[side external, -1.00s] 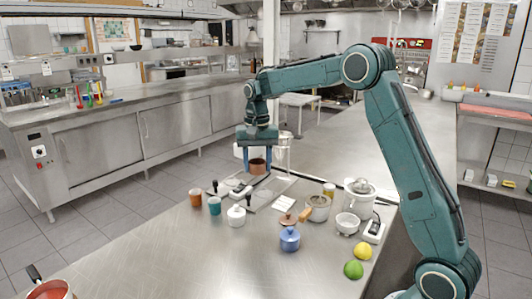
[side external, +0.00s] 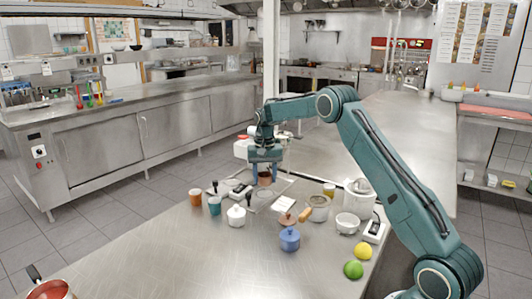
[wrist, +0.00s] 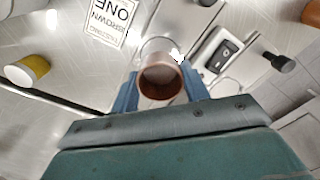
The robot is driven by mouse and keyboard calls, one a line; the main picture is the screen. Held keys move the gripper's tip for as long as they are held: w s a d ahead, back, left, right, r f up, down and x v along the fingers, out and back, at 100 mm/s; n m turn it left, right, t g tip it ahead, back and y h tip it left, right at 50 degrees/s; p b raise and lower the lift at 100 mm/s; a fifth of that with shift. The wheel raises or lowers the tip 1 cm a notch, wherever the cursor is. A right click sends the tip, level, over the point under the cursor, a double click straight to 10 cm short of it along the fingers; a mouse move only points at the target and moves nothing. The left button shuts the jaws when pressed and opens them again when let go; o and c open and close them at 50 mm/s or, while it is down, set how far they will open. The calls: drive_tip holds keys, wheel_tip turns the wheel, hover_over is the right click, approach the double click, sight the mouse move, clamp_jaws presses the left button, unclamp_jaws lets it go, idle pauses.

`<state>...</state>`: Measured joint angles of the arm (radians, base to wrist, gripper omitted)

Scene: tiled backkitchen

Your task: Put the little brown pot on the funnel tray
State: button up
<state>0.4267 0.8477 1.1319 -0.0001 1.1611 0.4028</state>
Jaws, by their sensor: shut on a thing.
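The little brown pot (side external: 264,181) is held between the fingers of my gripper (side external: 264,177), low over the back part of the steel counter. In the wrist view the brown pot (wrist: 163,84) sits upright between the two blue fingers, its round opening facing the camera. My gripper also shows in the wrist view (wrist: 165,90). A clear, thin-rimmed round outline (wrist: 158,45) shows just beyond the pot; I cannot tell whether it is part of the funnel tray. Whether the pot touches anything beneath is hidden.
A white card with "BROWN ONE" (wrist: 108,20) lies near the pot.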

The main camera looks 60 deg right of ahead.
sight(265, 186)
drive_tip(key=shift+f, duration=0.2)
drive_tip(key=shift+f, duration=1.5)
drive_tip(key=shift+f, duration=0.3)
drive_tip(key=o, duration=1)
drive_tip(key=shift+c, duration=0.2)
drive_tip(key=o, duration=0.4)
drive_tip(key=shift+s+f, duration=0.15)
drive_tip(key=shift+f, duration=0.05)
drive_tip(key=shift+o, duration=0.2)
drive_tip(key=shift+r, duration=3.75)
